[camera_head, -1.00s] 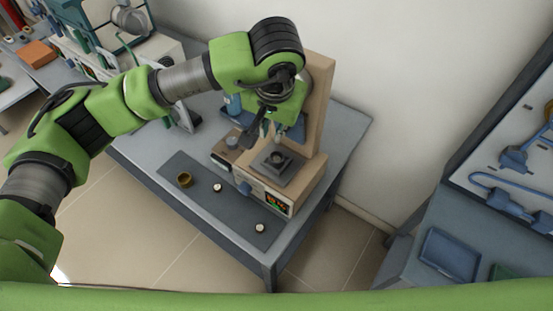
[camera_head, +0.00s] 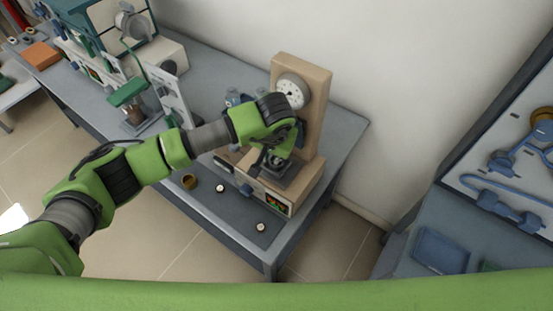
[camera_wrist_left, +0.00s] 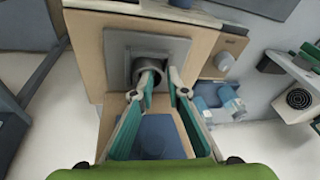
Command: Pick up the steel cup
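The steel cup (camera_wrist_left: 148,66) is a small grey cylinder on the dark square plate (camera_wrist_left: 172,48) of a tan bench device. In the head view the cup (camera_head: 277,161) is small and partly covered by my left gripper (camera_head: 268,157). In the left wrist view, the two fingers of my left gripper (camera_wrist_left: 163,84) are spread with a gap between them. One fingertip overlaps the cup's mouth and the other is to the right of the cup. Whether the fingertip touches the cup, I cannot tell. My right gripper is in neither view.
The device has a tall tan column with a round dial (camera_head: 292,92) behind the plate. A brass cup (camera_head: 189,181) and small white-topped pieces (camera_head: 220,188) lie on a dark mat (camera_head: 232,210). Blue-capped bottles (camera_wrist_left: 215,100) stand beside the device. A blue tray (camera_head: 441,250) is at right.

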